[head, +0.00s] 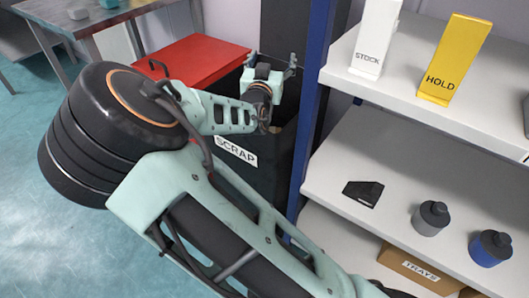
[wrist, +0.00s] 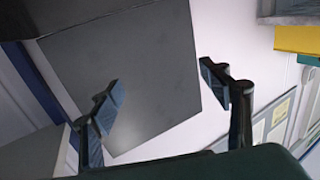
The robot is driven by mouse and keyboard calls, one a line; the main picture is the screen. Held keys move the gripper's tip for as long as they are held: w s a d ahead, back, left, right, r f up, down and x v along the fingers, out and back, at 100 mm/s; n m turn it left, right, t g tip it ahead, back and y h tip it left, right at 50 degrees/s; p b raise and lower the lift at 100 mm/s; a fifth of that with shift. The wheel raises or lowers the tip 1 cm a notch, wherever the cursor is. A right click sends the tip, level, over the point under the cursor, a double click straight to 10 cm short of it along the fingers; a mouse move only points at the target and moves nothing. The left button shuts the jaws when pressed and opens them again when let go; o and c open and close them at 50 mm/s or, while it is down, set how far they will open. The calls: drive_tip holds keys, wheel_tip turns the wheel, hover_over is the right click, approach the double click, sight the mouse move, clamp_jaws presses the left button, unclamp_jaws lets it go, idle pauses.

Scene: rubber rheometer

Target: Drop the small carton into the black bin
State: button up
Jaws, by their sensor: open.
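The black bin (head: 262,180) with a SCRAP label stands left of the blue shelf post in the head view. My gripper (head: 271,61) is above the bin's far side, in front of a dark upright panel. In the wrist view the two fingers of my gripper (wrist: 165,90) are spread wide with nothing between them. Part of the bin's opening shows beside my wrist, with a brownish patch inside that I cannot identify. My arm hides the rest of the opening. I cannot make out the small carton for certain in either view.
A blue post (head: 312,105) and white shelves (head: 375,150) stand right of the bin. They hold STOCK (head: 375,38) and HOLD (head: 455,60) signs, two bottles and a TRAYS box (head: 418,268). A red-topped unit (head: 195,58) is behind my arm. Teal floor is clear at left.

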wheel_tip(320, 180, up, 10)
idle(0.6)
drive_tip(key=shift+a, duration=0.1)
